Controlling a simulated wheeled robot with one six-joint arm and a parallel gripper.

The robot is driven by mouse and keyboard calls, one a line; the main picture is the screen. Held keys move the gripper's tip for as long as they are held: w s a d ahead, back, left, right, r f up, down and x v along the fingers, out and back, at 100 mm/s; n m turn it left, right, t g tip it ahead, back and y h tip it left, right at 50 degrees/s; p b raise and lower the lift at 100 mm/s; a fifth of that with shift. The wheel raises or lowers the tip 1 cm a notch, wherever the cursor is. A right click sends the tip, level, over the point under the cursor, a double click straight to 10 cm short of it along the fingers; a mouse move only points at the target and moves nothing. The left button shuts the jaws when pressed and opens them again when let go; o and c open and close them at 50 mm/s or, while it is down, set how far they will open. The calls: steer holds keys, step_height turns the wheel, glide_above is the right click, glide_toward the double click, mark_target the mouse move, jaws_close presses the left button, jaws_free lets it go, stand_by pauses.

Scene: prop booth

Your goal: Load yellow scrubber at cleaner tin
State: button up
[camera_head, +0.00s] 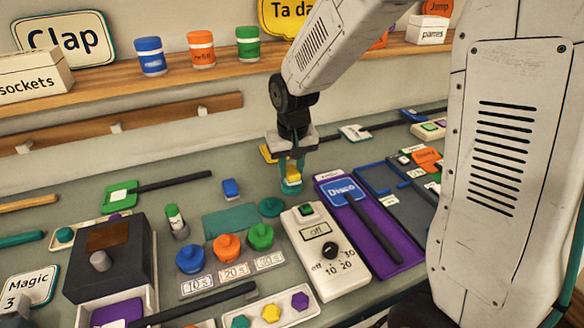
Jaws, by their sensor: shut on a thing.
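My gripper (291,168) points down over the back middle of the bench. It is shut on a small yellow block (293,172), which looks like the yellow scrubber. Directly below the block is a round teal thing (291,188), which may be the cleaner tin. The block seems to be at its top, but I cannot tell whether it touches or sits inside. The fingers hide part of both. A flat teal disc (270,207), perhaps a lid, lies just to the lower left. Another yellow patch (268,153) shows left of the gripper; I cannot tell what it is.
A white timer box (325,252) and a purple tray (386,245) with a dark-handled paddle stand in front. Blue (190,259), orange (227,247) and green (261,236) knobbed pieces are nearby. A dark box (112,258) is at left.

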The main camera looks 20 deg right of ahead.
mark_target(292, 170)
steer(key=shift+r, duration=3.2)
